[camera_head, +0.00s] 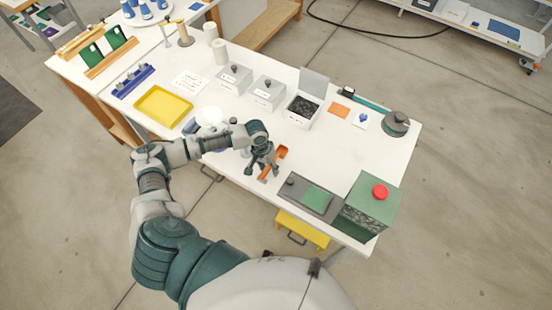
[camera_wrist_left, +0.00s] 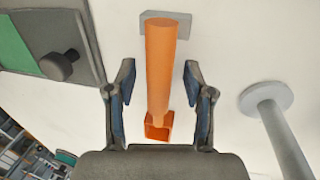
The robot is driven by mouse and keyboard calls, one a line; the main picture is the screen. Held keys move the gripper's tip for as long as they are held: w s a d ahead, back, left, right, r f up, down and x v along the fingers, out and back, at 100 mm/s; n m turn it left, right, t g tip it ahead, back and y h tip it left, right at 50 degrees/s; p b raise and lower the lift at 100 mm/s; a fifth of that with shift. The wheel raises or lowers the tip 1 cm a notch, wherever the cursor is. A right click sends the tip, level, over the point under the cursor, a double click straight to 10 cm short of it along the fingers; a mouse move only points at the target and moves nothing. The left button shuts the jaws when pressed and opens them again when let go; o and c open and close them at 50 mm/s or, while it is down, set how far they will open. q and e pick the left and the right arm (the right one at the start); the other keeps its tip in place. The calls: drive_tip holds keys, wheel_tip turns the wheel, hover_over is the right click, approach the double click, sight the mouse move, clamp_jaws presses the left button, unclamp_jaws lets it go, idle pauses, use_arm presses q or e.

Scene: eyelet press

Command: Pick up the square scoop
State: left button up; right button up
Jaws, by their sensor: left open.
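The square scoop (camera_head: 282,152) is orange and sits near the front edge of the white table, partly hidden by my left gripper (camera_head: 262,167). In the left wrist view the scoop (camera_wrist_left: 160,70) shows a long rounded handle and a square, box-like end. The handle's far end meets a small grey block (camera_wrist_left: 180,22). My left gripper (camera_wrist_left: 159,95) is open, with one finger on each side of the handle in the picture. Gaps show between the fingers and the scoop. My right gripper is not in view.
A grey post with a round disc (camera_wrist_left: 266,98) stands beside the scoop. A grey plate with a green pad (camera_head: 316,199) and a green box with a red button (camera_head: 370,203) are to the right. An open bin of dark pieces (camera_head: 304,108) stands behind. A yellow tray (camera_head: 163,104) lies left.

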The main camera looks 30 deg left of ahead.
use_arm(q)
clamp_jaws()
drive_tip(key=shift+r, duration=0.15)
wheel_tip(320, 180, up, 10)
drive_tip(key=shift+f, duration=0.1)
idle(0.4)
